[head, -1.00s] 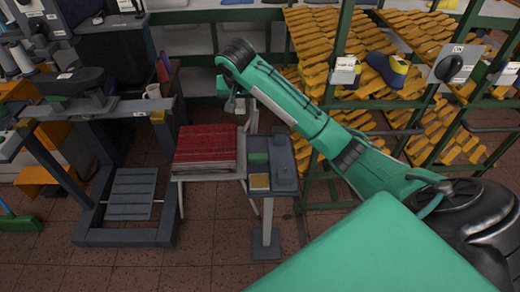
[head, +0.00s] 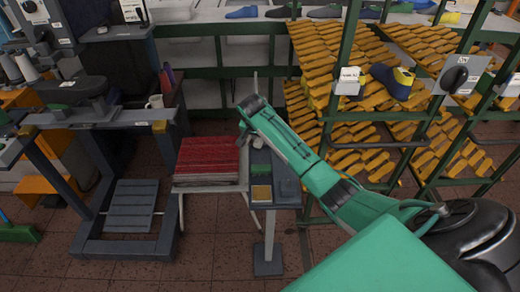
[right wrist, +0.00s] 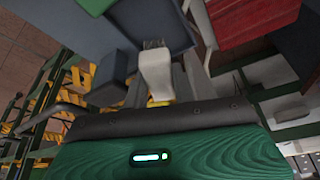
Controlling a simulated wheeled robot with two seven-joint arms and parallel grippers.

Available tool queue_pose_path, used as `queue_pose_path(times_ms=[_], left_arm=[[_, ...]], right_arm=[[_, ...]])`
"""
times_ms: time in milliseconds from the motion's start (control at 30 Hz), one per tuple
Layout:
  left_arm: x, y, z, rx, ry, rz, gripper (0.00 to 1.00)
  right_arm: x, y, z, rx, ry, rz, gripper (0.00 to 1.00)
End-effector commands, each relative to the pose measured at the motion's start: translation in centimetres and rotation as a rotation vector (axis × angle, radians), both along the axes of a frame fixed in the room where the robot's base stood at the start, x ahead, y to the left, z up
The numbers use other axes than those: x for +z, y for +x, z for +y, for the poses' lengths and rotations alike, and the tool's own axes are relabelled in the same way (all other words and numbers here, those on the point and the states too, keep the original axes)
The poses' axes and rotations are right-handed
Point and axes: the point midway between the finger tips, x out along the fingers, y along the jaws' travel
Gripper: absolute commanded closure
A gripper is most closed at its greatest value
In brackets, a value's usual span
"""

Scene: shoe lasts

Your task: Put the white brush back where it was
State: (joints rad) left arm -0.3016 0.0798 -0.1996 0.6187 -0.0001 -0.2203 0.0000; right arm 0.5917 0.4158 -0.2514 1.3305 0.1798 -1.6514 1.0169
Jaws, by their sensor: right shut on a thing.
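The white brush (right wrist: 155,72) shows in the right wrist view, with its darker bristle end pointing away from the wrist. My right gripper (right wrist: 177,86) is shut on it, its grey fingers partly hidden behind the brush. In the head view, the end of my right arm (head: 247,122) is above the back of the small grey stand (head: 287,203), and a small pale piece (head: 258,142) shows there, too small to name surely. Whether the brush touches the stand cannot be told. My left gripper is not in view.
A green block (head: 260,170) and a yellow block (head: 261,193) lie on the stand. A rack with orange slats (head: 330,85) stands behind and right. A white mug (head: 154,101) is at left.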

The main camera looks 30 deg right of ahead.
Motion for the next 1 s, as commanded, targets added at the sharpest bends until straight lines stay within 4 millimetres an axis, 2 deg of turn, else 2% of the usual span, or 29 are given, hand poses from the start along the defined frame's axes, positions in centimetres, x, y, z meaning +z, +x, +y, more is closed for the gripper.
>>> queue_pose_path(times_ms=[500,900,933,1000], left_arm=[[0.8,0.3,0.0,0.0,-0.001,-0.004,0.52],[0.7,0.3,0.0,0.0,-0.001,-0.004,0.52],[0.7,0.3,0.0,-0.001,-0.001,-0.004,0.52],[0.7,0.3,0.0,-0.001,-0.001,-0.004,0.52]], right_arm=[[-6.1,0.0,0.0,0.001,0.0,0.0,1.0],[-6.6,0.0,0.1,0.0,0.001,0.001,1.0],[-6.6,0.0,0.0,0.0,0.001,0.001,0.71],[-6.6,0.0,0.0,0.0,0.001,0.001,0.58]])
